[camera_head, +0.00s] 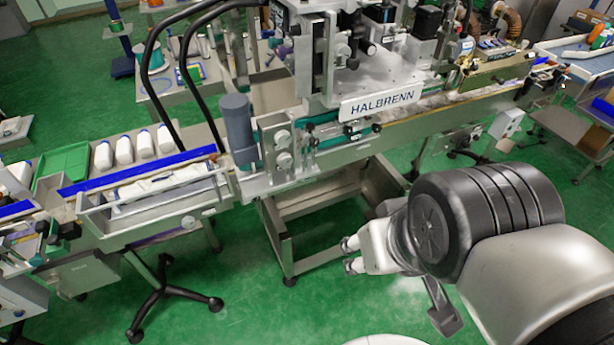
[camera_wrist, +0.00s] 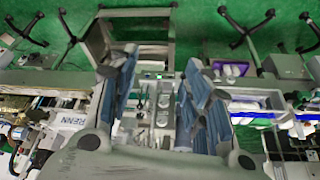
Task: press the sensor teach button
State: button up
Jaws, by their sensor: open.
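The labelled machine with the HALBRENN sign (camera_head: 382,102) stands at the centre of the head view, above a conveyor. I cannot make out the sensor or its teach button; both are too small or hidden. My gripper (camera_head: 351,254) is at the lower right, in front of the machine and below its conveyor, apart from it. In the wrist view my gripper (camera_wrist: 162,68) shows two blue-grey fingers spread wide with nothing between them. The machine appears upside down behind them, with the sign (camera_wrist: 76,117) to the left.
The conveyor rail (camera_head: 440,108) runs across the head view. A grey cylinder (camera_head: 238,128) stands at the machine's left end. White bottles (camera_head: 143,145) lie beside a green tray (camera_head: 64,165) at left. A steel stand (camera_head: 320,262) is under the machine.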

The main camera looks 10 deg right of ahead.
grip_shut()
dwell(0.3)
dwell(1.2)
